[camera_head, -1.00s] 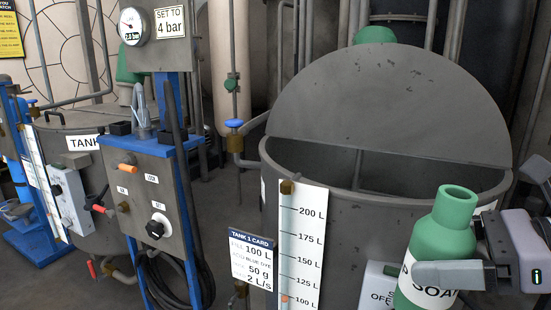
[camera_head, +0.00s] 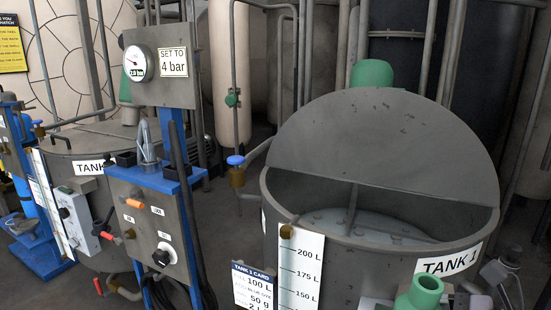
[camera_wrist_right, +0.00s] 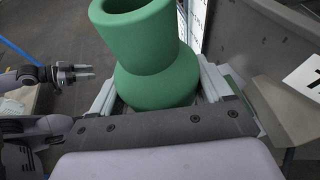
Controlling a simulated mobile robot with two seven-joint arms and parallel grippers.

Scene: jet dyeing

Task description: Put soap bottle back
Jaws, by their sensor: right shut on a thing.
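The green soap bottle (camera_head: 420,292) is at the bottom edge of the head view, in front of Tank 1 (camera_head: 382,262); only its neck and shoulder show there. It fills the upper middle of the right wrist view (camera_wrist_right: 150,62), where its neck looks open. My right gripper (camera_wrist_right: 158,88) is shut on the bottle, with a finger on each side. Its fingers show only partly in the head view (camera_head: 425,303). My left gripper (camera_wrist_right: 76,74) shows small at the left of the right wrist view, its fingers apart and empty. The bottle's resting place is not clearly visible.
Tank 1 has a raised half lid (camera_head: 385,150) and liquid (camera_head: 375,227) inside. A level scale (camera_head: 302,270) and a tank card (camera_head: 254,287) stand at its front. A blue-framed control stand (camera_head: 155,215) is to the left. The tank wall (camera_wrist_right: 250,50) is close in the wrist view.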

